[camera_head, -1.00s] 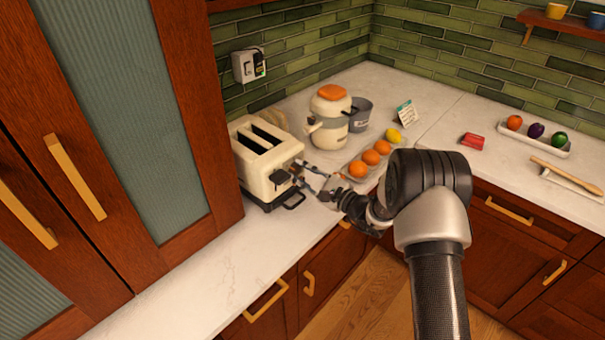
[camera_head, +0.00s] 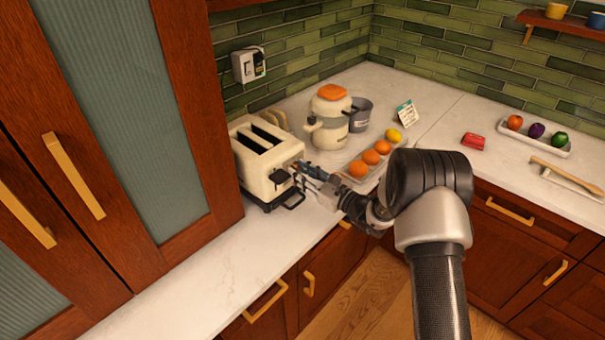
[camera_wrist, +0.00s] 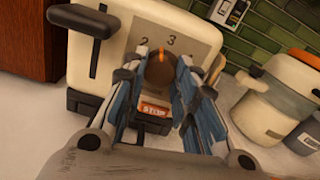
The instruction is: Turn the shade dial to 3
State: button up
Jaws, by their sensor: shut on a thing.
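The cream toaster (camera_head: 262,172) stands on the counter beside the tall cabinet. In the wrist view its brown shade dial (camera_wrist: 187,72) sits on a grey panel with the figures 2, 3 and 4 around it. In the head view my gripper (camera_head: 300,172) is at the toaster's front face and hides the dial. A STOP button (camera_wrist: 153,109) is below the dial, between the fingers.
The toaster's black lever (camera_wrist: 82,22) sticks out left of the dial. A cream jar with an orange lid (camera_head: 329,125), a grey pot (camera_head: 361,113) and a tray of oranges and a lemon (camera_head: 346,181) stand nearby. The front counter (camera_head: 220,262) is clear.

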jog(key=shift+m, duration=1.5)
jog(key=o, duration=1)
jog(key=shift+o, duration=0.2)
jog(key=v, duration=1.2)
